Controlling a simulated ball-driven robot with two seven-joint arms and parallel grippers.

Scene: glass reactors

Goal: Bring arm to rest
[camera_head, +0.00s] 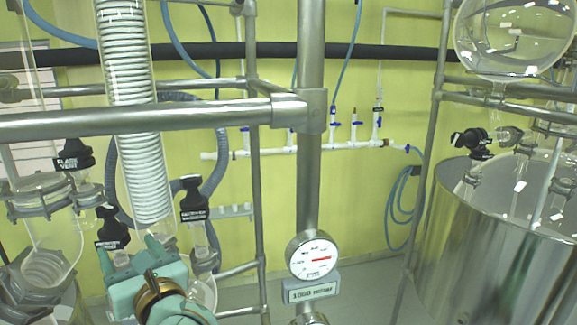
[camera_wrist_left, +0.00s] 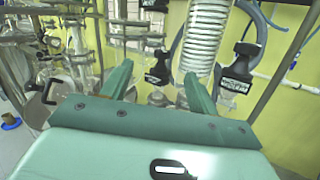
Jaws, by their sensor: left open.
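My left gripper (camera_head: 132,250) is teal and shows at the lower left of the head view, just below the glass condenser with its white coil (camera_head: 128,110). In the left wrist view my left gripper (camera_wrist_left: 157,78) has its two fingers apart with nothing held between them. The condenser coil (camera_wrist_left: 208,35) stands beyond the right finger there. I cannot tell from the pictures how far the fingers are from the glass. My right gripper is in neither view.
A steel frame with a horizontal bar (camera_head: 150,118) and a post crosses in front. A pressure gauge (camera_head: 312,256) sits low on the post. Black valve handles (camera_head: 193,198) stand near my gripper. A steel vessel (camera_head: 500,245) stands at the right. Glassware crowds the left.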

